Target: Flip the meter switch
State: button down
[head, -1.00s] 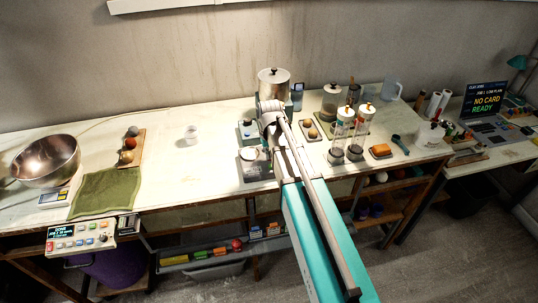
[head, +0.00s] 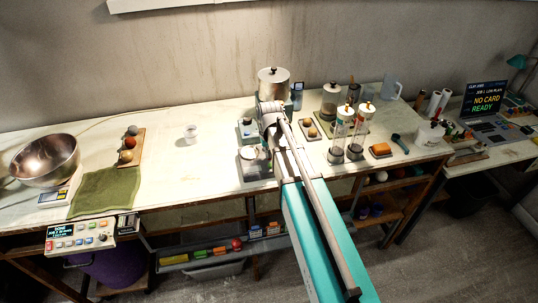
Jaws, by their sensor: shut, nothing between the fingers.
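My arm reaches over the table, and my gripper (head: 269,141) points down at its far end, small and partly hidden by the arm. It is shut and holds nothing that I can see. Below and left of it is a small grey device with a pale top (head: 252,165) near the table's front edge. Another small pale box (head: 247,129) stands just behind that. A dark blue upright device (head: 297,95) stands right of the metal pot. I cannot tell which of these is the meter, and no switch can be made out.
A lidded metal pot (head: 273,84) stands behind my gripper. Glass cylinders (head: 340,135) and a jar (head: 331,101) crowd the right.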

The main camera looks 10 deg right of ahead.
jog(key=shift+w+r, duration=0.15)
jog(key=shift+w, duration=0.45)
jog(key=shift+r, duration=0.1)
notch_tip(320, 180, up, 14)
jog(key=s+p, duration=0.2)
jog(key=p, duration=1.2)
jog(key=shift+s+f, duration=0.15)
jog(key=shift+f, duration=0.05)
